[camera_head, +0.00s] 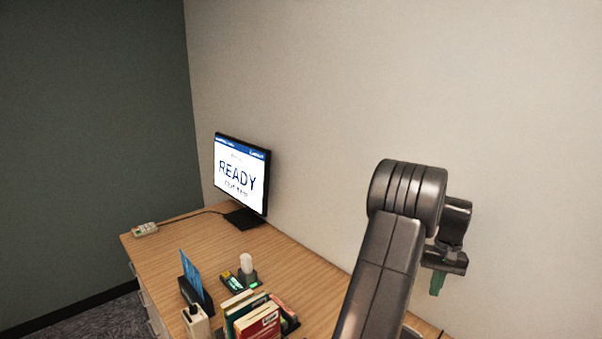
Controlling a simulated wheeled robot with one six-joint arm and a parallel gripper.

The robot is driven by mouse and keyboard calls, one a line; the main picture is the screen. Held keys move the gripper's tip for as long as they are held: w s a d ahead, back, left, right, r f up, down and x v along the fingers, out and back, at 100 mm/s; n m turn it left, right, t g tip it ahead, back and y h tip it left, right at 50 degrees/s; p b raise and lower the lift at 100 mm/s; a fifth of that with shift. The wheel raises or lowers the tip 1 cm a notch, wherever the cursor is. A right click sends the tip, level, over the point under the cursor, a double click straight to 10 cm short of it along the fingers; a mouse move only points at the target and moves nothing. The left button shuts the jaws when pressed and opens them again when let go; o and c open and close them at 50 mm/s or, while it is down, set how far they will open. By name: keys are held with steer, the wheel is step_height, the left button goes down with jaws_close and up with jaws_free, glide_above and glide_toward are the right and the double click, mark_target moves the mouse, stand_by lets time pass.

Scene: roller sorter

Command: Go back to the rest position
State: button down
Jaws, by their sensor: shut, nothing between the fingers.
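My arm rises from the lower right of the head view and bends at a thick dark joint. My gripper (437,284) hangs beyond that joint at the right, pointing down, with green at its tip. It is shut and holds nothing that I can see. It is in front of the pale wall, to the right of the things on the desk. My arm hides part of the gripper and the right part of the desk.
A wooden desk (175,248) runs along the wall. It bears a monitor (240,175) reading READY, a small keypad device (145,229), a blue card in a dark stand (192,280), several books (255,315) and a white-topped item (246,265). The desk's left part is mostly clear.

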steer(key=shift+w+r+n+y, duration=0.15)
steer(key=shift+n+y, duration=0.15)
steer(key=shift+n, duration=0.8)
steer(key=shift+g, duration=0.3)
